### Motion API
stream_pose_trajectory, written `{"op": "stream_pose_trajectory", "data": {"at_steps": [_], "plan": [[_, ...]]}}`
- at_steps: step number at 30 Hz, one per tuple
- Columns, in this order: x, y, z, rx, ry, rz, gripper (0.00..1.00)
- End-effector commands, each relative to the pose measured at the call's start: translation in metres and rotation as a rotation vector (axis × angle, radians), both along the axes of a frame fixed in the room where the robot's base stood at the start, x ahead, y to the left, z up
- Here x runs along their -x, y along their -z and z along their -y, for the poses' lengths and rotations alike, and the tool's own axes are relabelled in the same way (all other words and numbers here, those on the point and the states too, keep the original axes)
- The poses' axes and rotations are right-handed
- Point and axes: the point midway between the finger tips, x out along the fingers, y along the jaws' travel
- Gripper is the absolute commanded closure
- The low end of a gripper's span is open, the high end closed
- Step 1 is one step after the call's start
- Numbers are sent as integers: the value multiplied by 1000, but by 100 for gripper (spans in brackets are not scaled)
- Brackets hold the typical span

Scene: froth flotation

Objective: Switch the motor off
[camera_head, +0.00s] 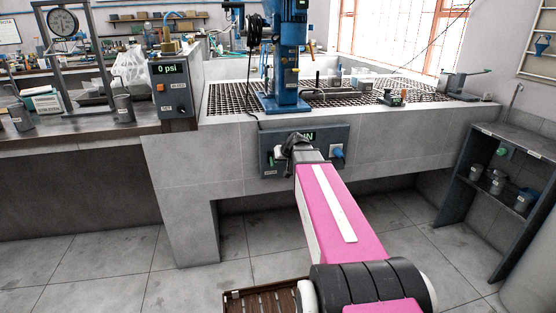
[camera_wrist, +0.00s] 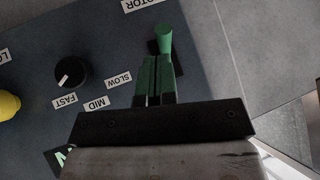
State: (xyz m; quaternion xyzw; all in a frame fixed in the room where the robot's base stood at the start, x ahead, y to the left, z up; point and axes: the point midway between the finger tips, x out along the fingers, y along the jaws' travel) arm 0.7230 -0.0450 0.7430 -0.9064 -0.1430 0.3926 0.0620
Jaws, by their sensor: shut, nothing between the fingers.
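The control panel (camera_head: 340,134) is a dark plate on the front of the concrete bench, and it fills much of the wrist view (camera_wrist: 40,35). A green switch lever (camera_wrist: 165,42) stands near the panel's MOTOR label (camera_wrist: 140,4). My gripper (camera_wrist: 156,62) is shut and empty, its green fingertips right by the lever; I cannot tell whether they touch it. In the head view my gripper (camera_head: 290,150) is in front of the panel and covers part of it. A green-lit display (camera_head: 308,136) shows there, its text partly hidden, ending in N.
A black knob (camera_wrist: 70,74) with SLOW, MID and FAST labels sits beside the lever, with a yellow knob (camera_wrist: 8,104) farther left. A blue part (camera_head: 337,153) is at the panel's right. A 0 psi box (camera_head: 174,88) stands on the bench. The floor in front is mostly clear.

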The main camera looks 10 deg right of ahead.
Motion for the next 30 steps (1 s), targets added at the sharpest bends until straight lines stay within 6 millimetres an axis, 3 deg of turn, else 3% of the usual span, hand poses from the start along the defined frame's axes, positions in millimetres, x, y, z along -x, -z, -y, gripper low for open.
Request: {"op": "stream_pose_trajectory", "data": {"at_steps": [11, 23, 30], "plan": [[0, -14, 0, 0, 0, 0, 100], [1, -16, 0, 0, 0, -1, 100], [16, -24, -2, 1, -1, -2, 100]]}}
